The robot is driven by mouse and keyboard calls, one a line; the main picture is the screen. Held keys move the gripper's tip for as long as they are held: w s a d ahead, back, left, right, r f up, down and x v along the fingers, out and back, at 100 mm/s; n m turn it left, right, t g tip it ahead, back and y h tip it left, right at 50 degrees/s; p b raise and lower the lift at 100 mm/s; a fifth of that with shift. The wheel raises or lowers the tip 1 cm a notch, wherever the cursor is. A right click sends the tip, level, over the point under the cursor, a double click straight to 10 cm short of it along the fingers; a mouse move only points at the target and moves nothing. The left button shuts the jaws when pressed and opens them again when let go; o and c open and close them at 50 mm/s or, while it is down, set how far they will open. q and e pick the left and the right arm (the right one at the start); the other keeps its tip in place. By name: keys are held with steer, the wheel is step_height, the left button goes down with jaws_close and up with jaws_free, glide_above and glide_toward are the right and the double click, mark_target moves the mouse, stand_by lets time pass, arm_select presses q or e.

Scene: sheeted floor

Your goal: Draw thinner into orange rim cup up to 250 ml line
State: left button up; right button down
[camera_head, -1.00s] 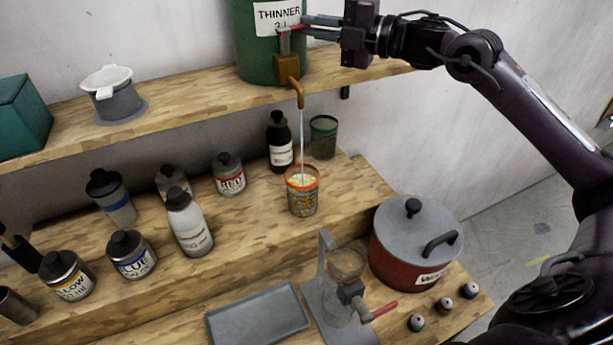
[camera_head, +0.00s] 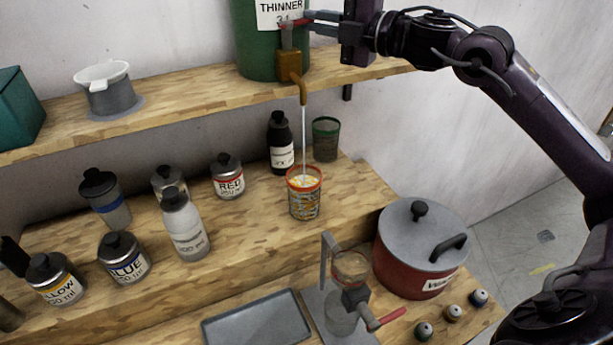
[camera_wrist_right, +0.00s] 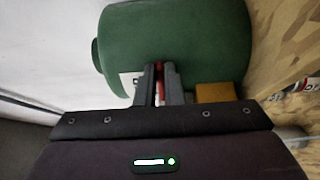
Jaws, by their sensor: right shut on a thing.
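The green thinner drum (camera_head: 257,55) stands on the upper shelf; it also shows in the right wrist view (camera_wrist_right: 185,40). Its brass tap (camera_head: 290,67) has a spout from which a thin clear stream falls. The orange rim cup (camera_head: 305,198) stands upright on the shelf below, and the stream goes into it. Markings on the cup are too small to read, so I cannot tell the level. My right gripper (camera_head: 308,22) is shut on the tap's red handle (camera_head: 297,22), which also shows between the fingers in the right wrist view (camera_wrist_right: 159,80). My left gripper is not in view.
A green rim cup (camera_head: 325,140) and a black bottle (camera_head: 281,142) stand behind the orange rim cup. Paint bottles, including red (camera_head: 228,178) and blue (camera_head: 124,258), stand to the left. Below are a red pot (camera_head: 408,260), a grey tray (camera_head: 257,325) and a stand with a dispenser (camera_head: 350,275).

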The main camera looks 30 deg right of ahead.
steer(key=shift+s+a+r+m+t+h+b, duration=0.1)
steer(key=shift+s+a+m+t+h+b, duration=0.25)
steer(key=shift+h, duration=0.25)
steer(key=shift+w, duration=0.1)
steer(key=shift+s+m+h+b, duration=0.25)
steer(key=shift+m+h+b, duration=0.2)
steer(key=shift+h, duration=0.15)
steer(key=shift+f+m+t+h, duration=0.2)
steer(key=shift+m+t+h, duration=0.1)
steer(key=shift+t+h, duration=0.1)
steer(key=shift+s+a, duration=0.1)
